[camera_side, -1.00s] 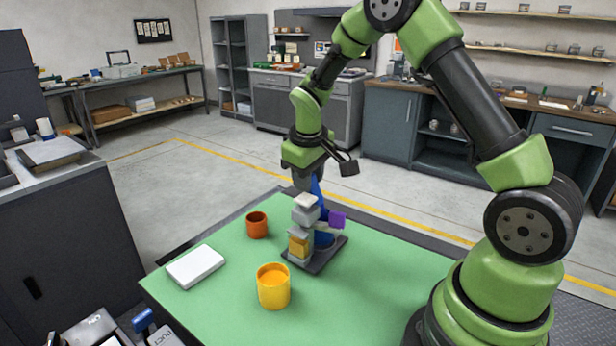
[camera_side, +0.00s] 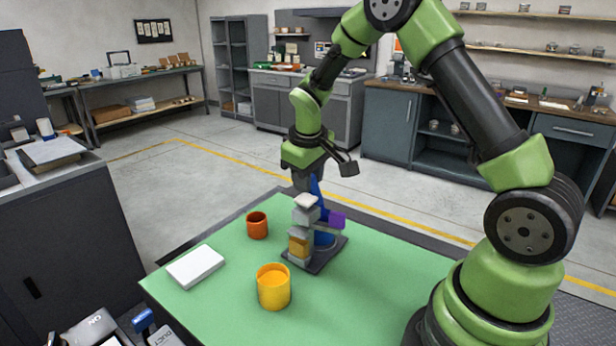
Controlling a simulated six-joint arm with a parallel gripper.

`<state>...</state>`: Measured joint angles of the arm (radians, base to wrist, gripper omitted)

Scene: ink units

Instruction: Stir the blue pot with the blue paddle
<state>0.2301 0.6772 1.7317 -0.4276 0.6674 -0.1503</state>
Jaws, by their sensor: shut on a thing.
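My gripper (camera_side: 307,182) points down over the dark stand (camera_side: 333,257) and is shut on the blue paddle (camera_side: 316,190), whose upper part shows just below the jaws. The paddle's lower part is hidden behind grey and white blocks on the stand. More blue (camera_side: 323,238) shows low behind these blocks; I cannot tell whether it is the paddle, the blue pot or part of the stand. No blue pot can be clearly made out.
An orange pot (camera_side: 257,225) stands left of the stand and a yellow pot (camera_side: 273,287) in front. A white slab (camera_side: 195,266) lies at the left on the green mat (camera_side: 220,310). A purple piece (camera_side: 337,219) and a yellow piece (camera_side: 298,246) sit at the stand.

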